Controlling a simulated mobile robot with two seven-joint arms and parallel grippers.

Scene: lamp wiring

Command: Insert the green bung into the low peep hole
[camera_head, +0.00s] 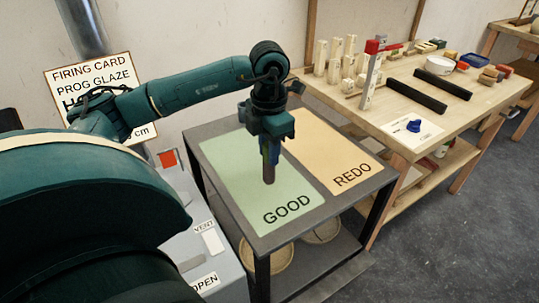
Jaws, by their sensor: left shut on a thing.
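My left gripper (270,145) points down above the green GOOD panel (225,160) of the dark table. It is shut on a slim brownish piece (269,175) whose lower end shows below the fingers. I cannot tell whether this piece is the green bung, as no green shows on it. A grey box with VENT and OPEN labels (205,245) stands at the lower left, partly hidden by my arm. No peep hole can be made out. My right gripper is not in view.
The tan REDO panel (325,150) beside GOOD is empty. A wooden workbench (395,100) at the right holds pale blocks, dark bars, a white bowl (439,65) and a card with a blue piece (414,126). Round bowls (270,262) sit on the shelf below the dark table.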

